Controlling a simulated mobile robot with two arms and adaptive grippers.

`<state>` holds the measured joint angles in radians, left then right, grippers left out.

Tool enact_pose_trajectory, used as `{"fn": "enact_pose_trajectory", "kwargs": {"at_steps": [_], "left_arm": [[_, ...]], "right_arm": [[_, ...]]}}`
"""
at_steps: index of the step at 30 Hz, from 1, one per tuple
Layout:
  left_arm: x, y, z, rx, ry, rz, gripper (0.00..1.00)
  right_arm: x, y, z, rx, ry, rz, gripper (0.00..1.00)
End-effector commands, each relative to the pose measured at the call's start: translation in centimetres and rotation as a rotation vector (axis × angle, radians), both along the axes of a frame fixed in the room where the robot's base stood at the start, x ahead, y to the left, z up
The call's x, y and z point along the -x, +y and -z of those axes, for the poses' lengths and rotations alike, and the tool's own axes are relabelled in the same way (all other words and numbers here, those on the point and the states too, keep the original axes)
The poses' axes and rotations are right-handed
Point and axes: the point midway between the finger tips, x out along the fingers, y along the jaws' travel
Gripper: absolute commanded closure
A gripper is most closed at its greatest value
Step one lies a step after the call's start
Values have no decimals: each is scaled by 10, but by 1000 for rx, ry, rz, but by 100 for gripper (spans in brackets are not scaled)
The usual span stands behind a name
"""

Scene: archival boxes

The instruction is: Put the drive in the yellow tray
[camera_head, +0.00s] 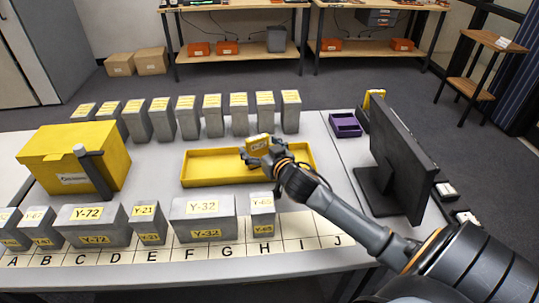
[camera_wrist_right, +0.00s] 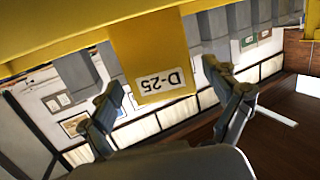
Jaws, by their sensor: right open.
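The drive is a small yellow block (camera_head: 258,142) with a pale label, at my right gripper (camera_head: 264,156) over the right half of the yellow tray (camera_head: 212,168). In the right wrist view the drive (camera_wrist_right: 150,50) shows a label reading D-25. It lies between the two spread fingers of my right gripper (camera_wrist_right: 164,82), with gaps visible beside it. The fingers are open. A yellow band across the top of the wrist view joins the drive's outline. I cannot tell whether the drive touches the tray floor. My left gripper is not in view.
Grey labelled boxes (camera_head: 203,220) stand along the lettered front strip, and more (camera_head: 188,118) stand behind the tray. A large yellow box (camera_head: 60,150) is at left. A black monitor (camera_head: 400,155) and purple bin (camera_head: 345,124) are at right.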

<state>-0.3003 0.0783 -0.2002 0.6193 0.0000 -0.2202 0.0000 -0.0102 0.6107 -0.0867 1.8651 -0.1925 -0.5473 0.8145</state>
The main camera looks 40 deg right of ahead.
Motion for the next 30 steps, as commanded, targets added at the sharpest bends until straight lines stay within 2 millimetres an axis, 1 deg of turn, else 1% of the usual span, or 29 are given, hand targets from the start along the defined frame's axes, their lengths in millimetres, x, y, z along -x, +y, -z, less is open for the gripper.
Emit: {"fn": "enact_pose_trajectory", "kwargs": {"at_steps": [1, 9, 12, 15, 18, 21, 30], "left_arm": [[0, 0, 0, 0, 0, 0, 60], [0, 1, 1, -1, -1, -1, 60], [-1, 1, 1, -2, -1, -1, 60], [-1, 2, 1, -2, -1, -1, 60], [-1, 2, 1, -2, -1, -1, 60], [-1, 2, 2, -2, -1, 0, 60], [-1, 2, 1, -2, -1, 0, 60]], "right_arm": [[10, 2, -1, -1, 2, -2, 11], [65, 10, -12, -1, 2, -1, 11], [82, 13, -16, -1, 2, 0, 11], [94, 15, -18, -1, 1, 0, 11], [101, 16, -20, -1, 1, 0, 11], [104, 16, -22, 0, -1, 1, 11], [104, 16, -22, 0, -1, 0, 11]]}}
